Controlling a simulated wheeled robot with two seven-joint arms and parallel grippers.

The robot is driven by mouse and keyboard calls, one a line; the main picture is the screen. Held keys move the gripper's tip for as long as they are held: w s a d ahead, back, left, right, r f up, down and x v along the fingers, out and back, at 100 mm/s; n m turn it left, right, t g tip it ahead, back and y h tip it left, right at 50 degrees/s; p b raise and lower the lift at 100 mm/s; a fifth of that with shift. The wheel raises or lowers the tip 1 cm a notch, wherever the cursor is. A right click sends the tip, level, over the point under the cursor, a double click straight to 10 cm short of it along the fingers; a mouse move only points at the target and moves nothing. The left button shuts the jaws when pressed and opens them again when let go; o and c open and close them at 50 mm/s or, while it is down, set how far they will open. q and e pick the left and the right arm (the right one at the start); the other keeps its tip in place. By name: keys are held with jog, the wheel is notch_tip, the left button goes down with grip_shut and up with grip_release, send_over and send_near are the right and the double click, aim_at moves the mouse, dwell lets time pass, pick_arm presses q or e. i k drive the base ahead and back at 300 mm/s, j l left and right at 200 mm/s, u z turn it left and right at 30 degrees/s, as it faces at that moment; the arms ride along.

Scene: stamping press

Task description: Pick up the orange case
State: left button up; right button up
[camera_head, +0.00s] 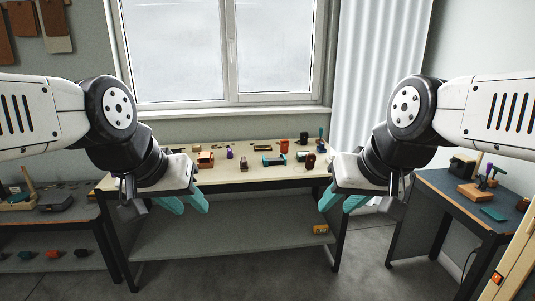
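The workbench (240,175) stands ahead, with several small objects on its top. An orange-brown box-like piece (206,160) sits at its left part. A bright orange item (284,147) stands near the back right. A yellow-orange case-like box (320,230) lies on the lower shelf at the right. I cannot tell for sure which one is the orange case. My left gripper (186,203) hangs at the bench's front left, its teal fingers apart and empty. My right gripper (341,203) hangs at the front right, fingers apart and empty. Neither touches any object.
Other small items crowd the bench top, including a teal-and-black piece (274,161) and a dark brown piece (310,161). A side table (455,205) with tools is at the right. A shelf unit (50,215) is at the left. The lower shelf (220,238) is mostly bare.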

aim_at(284, 143)
jog(key=i, duration=0.8)
jog(key=i+u, duration=0.1)
jog(key=i, duration=0.75)
jog(key=i+l, duration=0.15)
jog(key=i, duration=0.65)
jog(key=u, duration=0.05)
